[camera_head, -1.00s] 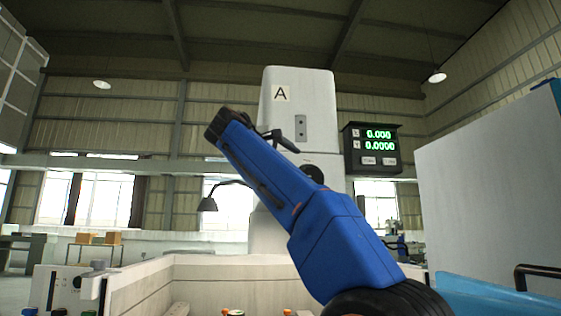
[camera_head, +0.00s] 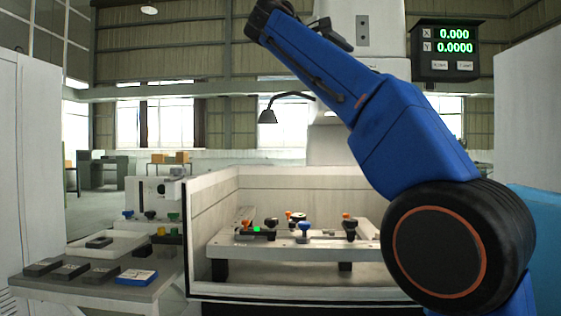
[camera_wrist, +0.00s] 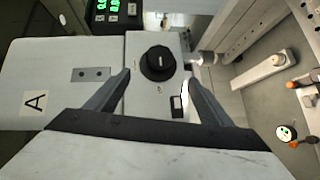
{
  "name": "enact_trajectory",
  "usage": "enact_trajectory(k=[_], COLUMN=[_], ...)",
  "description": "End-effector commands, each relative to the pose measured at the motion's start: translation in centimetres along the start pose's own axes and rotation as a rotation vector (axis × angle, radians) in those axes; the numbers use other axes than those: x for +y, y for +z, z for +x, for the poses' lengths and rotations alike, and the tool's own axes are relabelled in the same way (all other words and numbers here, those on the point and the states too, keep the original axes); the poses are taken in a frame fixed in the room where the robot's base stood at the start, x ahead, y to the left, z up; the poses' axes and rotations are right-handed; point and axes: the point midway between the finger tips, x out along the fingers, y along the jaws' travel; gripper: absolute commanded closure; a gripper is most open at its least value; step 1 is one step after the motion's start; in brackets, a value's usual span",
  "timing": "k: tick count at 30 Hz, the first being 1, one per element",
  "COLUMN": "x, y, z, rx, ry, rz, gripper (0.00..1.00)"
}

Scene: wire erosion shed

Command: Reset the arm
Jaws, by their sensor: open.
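My blue arm rises across the right half of the head view and bends up to the left. Its far end at the top of that view is partly cut off, so the jaws do not show clearly there. In the wrist view my gripper (camera_wrist: 158,95) has its two dark fingers spread apart with nothing between them.
A white machine tank (camera_head: 215,190) holds a work table (camera_head: 280,249) with several coloured knobs. A display (camera_head: 447,50) hangs at upper right. A side bench (camera_head: 105,290) with dark blocks (camera_head: 92,274) stands at left. A lamp (camera_head: 268,116) hangs over the tank.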

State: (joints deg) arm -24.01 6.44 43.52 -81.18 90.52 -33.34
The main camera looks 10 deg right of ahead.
Motion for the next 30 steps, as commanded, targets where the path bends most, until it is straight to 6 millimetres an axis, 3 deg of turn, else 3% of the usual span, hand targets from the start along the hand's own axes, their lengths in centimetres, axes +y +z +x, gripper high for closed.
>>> enact_trajectory(k=[4,8,14,20,30], x=[-0.3,-1.8,-7.5,-16.0,-33.8], y=[0.1,0.5,2.2,5.5,14.4], z=[0.2,0.9,2.6,3.5,2.0], rx=[0.006,0.032,0.101,0.160,0.178], ry=[-0.007,-0.042,-0.161,-0.331,-0.671], rz=[-0.003,-0.011,-0.024,-0.011,0.099], gripper=[0.26,0.26,0.26,0.26,0.26])
